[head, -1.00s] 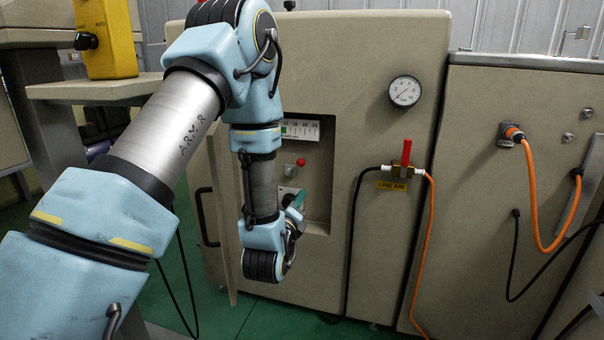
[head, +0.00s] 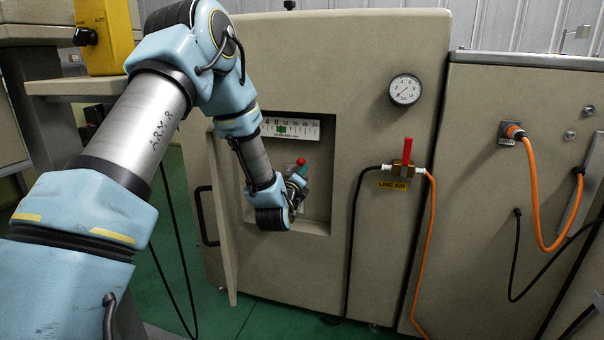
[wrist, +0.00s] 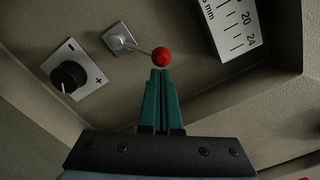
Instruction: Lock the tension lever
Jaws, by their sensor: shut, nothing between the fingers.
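The tension lever is a short metal rod with a red ball end (head: 301,161), inside the recess of the beige machine. In the wrist view the rod runs from a square pivot plate (wrist: 119,40) on the left to the red ball (wrist: 162,56). My gripper (head: 302,173) is inside the recess just below the ball; it also shows in the wrist view (wrist: 159,72). Its green fingers are together and empty. Their tips are at the ball's lower edge in the picture; I cannot tell whether they touch it. My wrist hides the recess's lower left.
A white scale (head: 291,129) with a green mark sits above the lever. A black knob (wrist: 68,76) with plus and minus signs is beside it. The recess walls are close around my gripper. An open panel door (head: 222,215) stands left; a red-handled air valve (head: 407,151) is right.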

